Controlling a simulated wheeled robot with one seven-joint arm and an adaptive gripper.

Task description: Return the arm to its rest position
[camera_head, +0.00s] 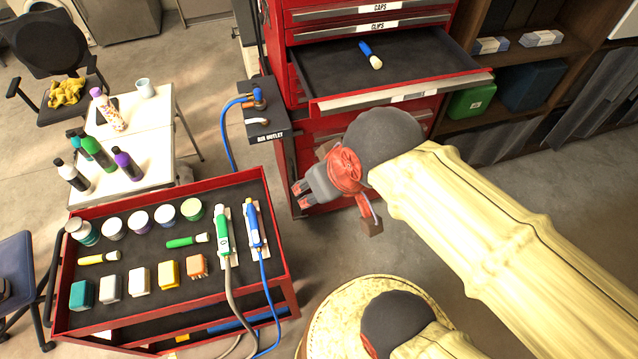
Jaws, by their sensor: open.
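My arm, in a pale yellow cover, reaches in from the right of the head view. My gripper (338,205) is at the middle, in front of the red tool chest (312,140) and right of the red cart (282,243). Its jaws are apart, with one finger to the left and one finger lower right. Nothing shows between them. The gripper is in the air, apart from the cart's right edge as far as I can tell. Part of the chest's lower front is hidden behind the gripper and wrist.
The chest's drawer (425,60) is pulled out, with a blue-and-white tool (370,54) inside. The cart carries several tins, blocks and two hosed tools. A white table (150,170) with bottles stands at the left. Shelves (560,55) stand back right.

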